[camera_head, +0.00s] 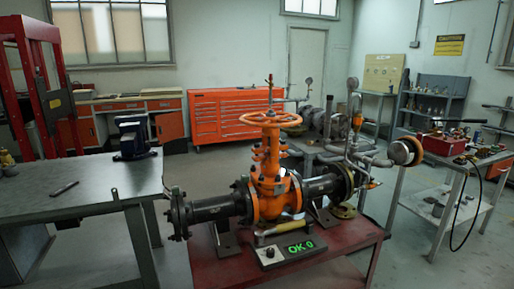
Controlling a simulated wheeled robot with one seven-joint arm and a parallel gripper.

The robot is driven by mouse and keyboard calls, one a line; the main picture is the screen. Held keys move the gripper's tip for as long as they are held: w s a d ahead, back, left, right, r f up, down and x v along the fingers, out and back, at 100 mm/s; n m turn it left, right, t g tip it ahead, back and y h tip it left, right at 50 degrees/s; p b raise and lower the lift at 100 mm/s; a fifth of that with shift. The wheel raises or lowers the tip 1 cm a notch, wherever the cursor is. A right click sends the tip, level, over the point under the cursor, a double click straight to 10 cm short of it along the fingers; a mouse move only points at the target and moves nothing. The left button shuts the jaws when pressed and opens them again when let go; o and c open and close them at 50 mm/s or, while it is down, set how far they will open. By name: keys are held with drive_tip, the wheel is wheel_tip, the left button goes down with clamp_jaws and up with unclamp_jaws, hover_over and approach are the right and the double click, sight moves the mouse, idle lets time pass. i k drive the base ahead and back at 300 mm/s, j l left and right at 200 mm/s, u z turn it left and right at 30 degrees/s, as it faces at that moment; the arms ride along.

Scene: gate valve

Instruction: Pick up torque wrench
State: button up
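An orange gate valve (268,180) with a round handwheel (270,119) stands in a dark flanged pipe on a red table (336,257). A tool with a yellowish shaft and a dark end, which looks like the torque wrench (283,231), lies in front of the valve body. It is small in view, and I cannot tell its exact ends. Just in front of it sits a box with a green "OK-0" display (299,248) and a dark knob. My gripper is not in view.
A grey metal workbench (90,190) at the left holds a dark vise (131,138) and a small dark tool (65,188). Pipework with a gauge rises right of the valve. A cluttered grey table (452,208) stands at the right. An orange tool cabinet (225,112) is behind.

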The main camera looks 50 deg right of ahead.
sight(259, 233)
drive_tip(key=z, duration=0.45)
drive_tip(key=i+j+z, duration=0.15)
drive_tip(key=z, duration=0.25)
drive_tip(key=i+j+z, duration=0.15)
drive_tip(key=z, duration=0.2)
drive_tip(key=i+j+z, duration=0.1)
drive_tip(key=j+z, duration=0.3)
drive_tip(key=i+j+z, duration=0.1)
drive_tip(key=z, duration=0.25)
drive_tip(key=i+j+z, duration=0.1)
drive_tip(key=j, duration=0.5)
drive_tip(key=i+j+z, duration=0.1)
drive_tip(key=j, duration=0.45)
drive_tip(key=j+z, duration=0.1)
drive_tip(key=j, duration=0.5)
drive_tip(key=i, duration=0.05)
